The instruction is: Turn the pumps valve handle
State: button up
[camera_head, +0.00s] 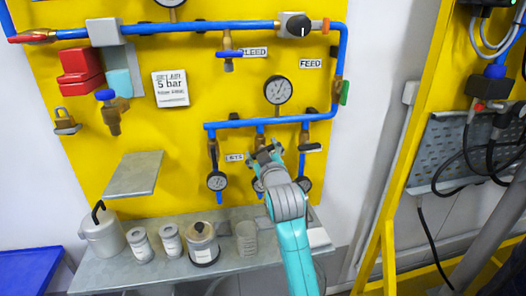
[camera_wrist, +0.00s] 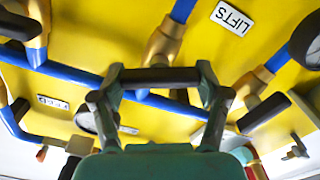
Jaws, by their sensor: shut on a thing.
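Three brass valves with dark handles hang from the lower blue pipe (camera_head: 235,123) on the yellow panel. My gripper (camera_head: 264,152) is at the middle one. In the wrist view, my gripper (camera_wrist: 160,77) is shut on a dark bar handle (camera_wrist: 160,75), with a finger at each end. The handle lies crosswise over the brass body of the middle valve (camera_wrist: 163,42). The left valve (camera_head: 213,148) stands beside a label reading LIFTS (camera_head: 234,157). The right valve (camera_head: 303,135) is free of my gripper. No label reading PUMPS can be made out.
Round gauges sit below the valves, such as the left one (camera_head: 217,181), and a larger gauge (camera_head: 278,90) is above the pipe. A grey shelf (camera_head: 225,265) with cans and a beaker runs below. A yellow frame (camera_head: 405,165) stands at right.

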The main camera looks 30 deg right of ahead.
jog(key=n, duration=0.6)
jog(key=shift+a+f, duration=0.1)
jog(key=shift+f, duration=0.05)
jog(key=n, duration=0.6)
jog(key=shift+f+n, duration=0.1)
jog(key=shift+n, duration=0.2)
jog(key=o, duration=1.2)
jog(key=shift+c, duration=0.2)
jog(key=v, duration=1.2)
